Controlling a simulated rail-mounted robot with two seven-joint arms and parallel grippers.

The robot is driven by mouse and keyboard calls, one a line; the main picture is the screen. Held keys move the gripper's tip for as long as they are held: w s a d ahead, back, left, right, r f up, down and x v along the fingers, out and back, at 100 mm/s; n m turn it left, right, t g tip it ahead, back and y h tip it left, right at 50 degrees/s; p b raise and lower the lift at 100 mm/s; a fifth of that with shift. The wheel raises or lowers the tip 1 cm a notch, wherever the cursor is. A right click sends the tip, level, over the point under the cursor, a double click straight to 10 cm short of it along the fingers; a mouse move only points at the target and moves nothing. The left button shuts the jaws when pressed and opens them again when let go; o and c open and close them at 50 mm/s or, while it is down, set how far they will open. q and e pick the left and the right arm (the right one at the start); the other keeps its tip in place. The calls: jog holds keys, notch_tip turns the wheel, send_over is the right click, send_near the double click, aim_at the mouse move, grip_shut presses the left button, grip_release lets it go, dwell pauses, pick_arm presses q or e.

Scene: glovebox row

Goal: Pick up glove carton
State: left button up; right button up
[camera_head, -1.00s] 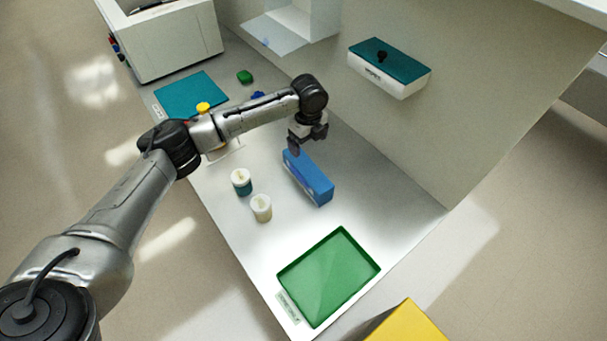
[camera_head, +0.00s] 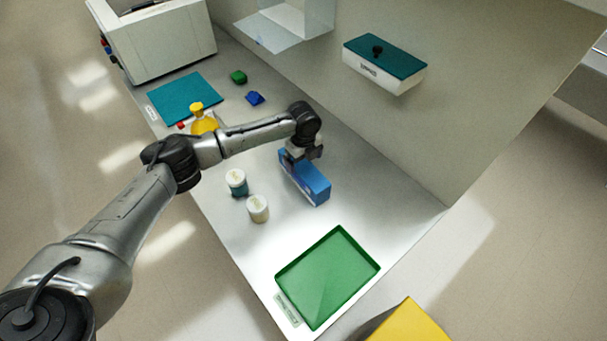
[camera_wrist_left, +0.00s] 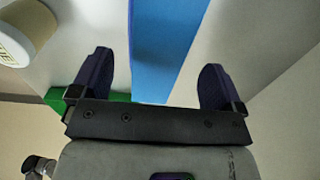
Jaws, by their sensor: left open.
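The glove carton is a long blue box (camera_head: 310,184) lying on the white bench, behind the green tray in the head view. My left gripper (camera_head: 302,155) is over the far end of the carton. In the left wrist view the blue carton (camera_wrist_left: 168,45) runs between the two dark fingers of the left gripper (camera_wrist_left: 160,85). The fingers stand apart with a gap on each side of the carton. Whether the fingertips reach below its top is hard to tell. My right gripper is not in view.
Two white-lidded jars (camera_head: 258,208) stand left of the carton. A green tray (camera_head: 329,277) lies at the bench's near end. A yellow bottle (camera_head: 203,123), a teal mat (camera_head: 186,97) and small green and blue pieces lie farther back. A teal-lidded box (camera_head: 385,62) hangs on the wall.

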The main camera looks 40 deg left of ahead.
aim_at(304, 166)
pick_arm(q)
notch_tip(304, 166, down, 5)
jog(key=shift+r+b, duration=0.1)
jog(key=shift+b, duration=0.45)
jog(key=shift+c, duration=0.2)
jog(key=c, duration=1.2)
